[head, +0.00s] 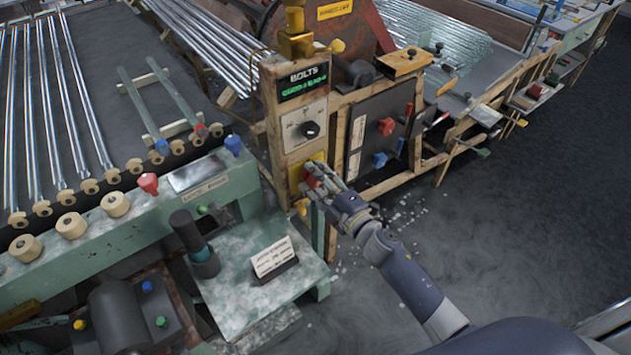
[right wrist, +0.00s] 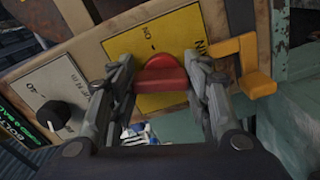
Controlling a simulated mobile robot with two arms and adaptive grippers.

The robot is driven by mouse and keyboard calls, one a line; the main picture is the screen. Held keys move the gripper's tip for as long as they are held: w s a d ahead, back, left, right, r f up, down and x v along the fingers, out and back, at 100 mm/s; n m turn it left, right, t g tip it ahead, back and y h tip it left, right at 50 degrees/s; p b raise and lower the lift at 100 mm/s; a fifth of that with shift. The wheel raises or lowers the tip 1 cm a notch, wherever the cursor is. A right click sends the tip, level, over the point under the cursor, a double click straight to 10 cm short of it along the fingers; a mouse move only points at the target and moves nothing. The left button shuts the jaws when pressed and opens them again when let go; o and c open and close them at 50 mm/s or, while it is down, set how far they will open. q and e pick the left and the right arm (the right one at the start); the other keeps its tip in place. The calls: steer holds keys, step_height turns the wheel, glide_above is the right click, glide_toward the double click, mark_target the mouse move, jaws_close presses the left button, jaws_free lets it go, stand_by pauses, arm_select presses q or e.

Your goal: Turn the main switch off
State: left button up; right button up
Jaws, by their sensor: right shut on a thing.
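The main switch is a red rotary knob (right wrist: 161,74) on a yellow plate (right wrist: 168,37) with black lettering. The yellow plate also shows in the head view (head: 316,160), low on the front of the upright control post. My right gripper (head: 318,183) is at the knob. In the right wrist view my right gripper (right wrist: 163,84) has one finger on each side of the knob and is shut on it. The fingers hide part of the plate in both views. My left gripper is out of view.
Above the plate are a black dial (head: 311,129) and a green-lit display (head: 303,84). A yellow hook-shaped part (right wrist: 255,70) sits close to the right finger. A panel with a red knob (head: 386,126) stands to the right. A green bench (head: 225,290) is lower left.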

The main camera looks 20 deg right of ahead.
steer(key=shift+n+b, duration=0.4)
steer(key=shift+n, duration=1.2)
steer(key=shift+a, duration=0.1)
steer(key=o, duration=1.1)
steer(key=shift+c, duration=0.2)
steer(key=shift+s, duration=0.1)
steer(key=v, duration=1.2)
